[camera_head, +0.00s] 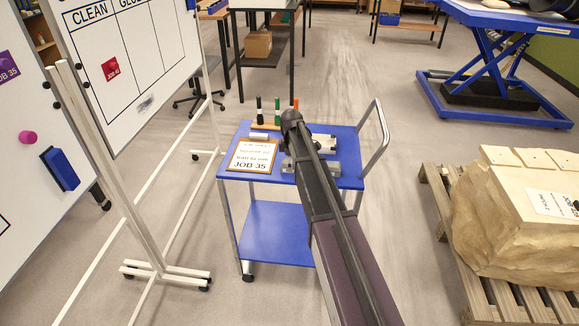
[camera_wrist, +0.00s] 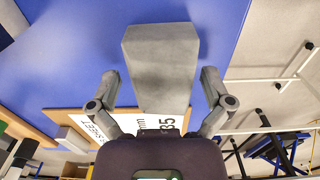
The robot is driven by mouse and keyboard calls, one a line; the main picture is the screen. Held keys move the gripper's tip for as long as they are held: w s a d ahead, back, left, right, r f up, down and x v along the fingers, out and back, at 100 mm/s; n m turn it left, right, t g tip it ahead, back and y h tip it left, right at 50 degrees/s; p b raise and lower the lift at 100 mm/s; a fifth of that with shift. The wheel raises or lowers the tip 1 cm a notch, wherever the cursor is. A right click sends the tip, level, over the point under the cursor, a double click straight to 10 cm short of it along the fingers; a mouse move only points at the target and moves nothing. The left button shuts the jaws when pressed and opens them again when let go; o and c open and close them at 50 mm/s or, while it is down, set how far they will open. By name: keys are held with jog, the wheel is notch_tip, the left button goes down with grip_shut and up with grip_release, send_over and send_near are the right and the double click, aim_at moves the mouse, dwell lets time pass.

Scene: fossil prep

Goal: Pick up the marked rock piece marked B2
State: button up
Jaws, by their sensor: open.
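No mark reading B2 is legible in either view, so I cannot tell which thing is the rock piece. In the wrist view my gripper (camera_wrist: 160,92) is open, its two fingers spread wide. A plain grey block (camera_wrist: 160,62) lies between and beyond the fingertips, with gaps on both sides.
The blue cart (camera_head: 236,187) also holds a clipboard (camera_head: 252,156) reading JOB 35 and upright markers (camera_head: 277,112). Its handle (camera_head: 380,125) rises at right. Whiteboards (camera_head: 130,60) stand at left. A blue lift table (camera_head: 500,85) is at back right. Floor between cart and pallet is clear.

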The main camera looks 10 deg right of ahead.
jog(key=shift+c, duration=0.2)
jog(key=c, duration=1.2)
jog(key=shift+r, duration=0.2)
notch_tip(320, 180, up, 3)
jog(key=p, duration=0.3)
jog(key=shift+f, duration=0.15)
jog(key=s, duration=0.5)
jog(key=s+r+p, duration=0.1)
jog(key=s, duration=0.4)
jog(key=s+d+r+p, duration=0.1)
jog(key=s, duration=0.5)
jog(key=shift+d, duration=0.1)
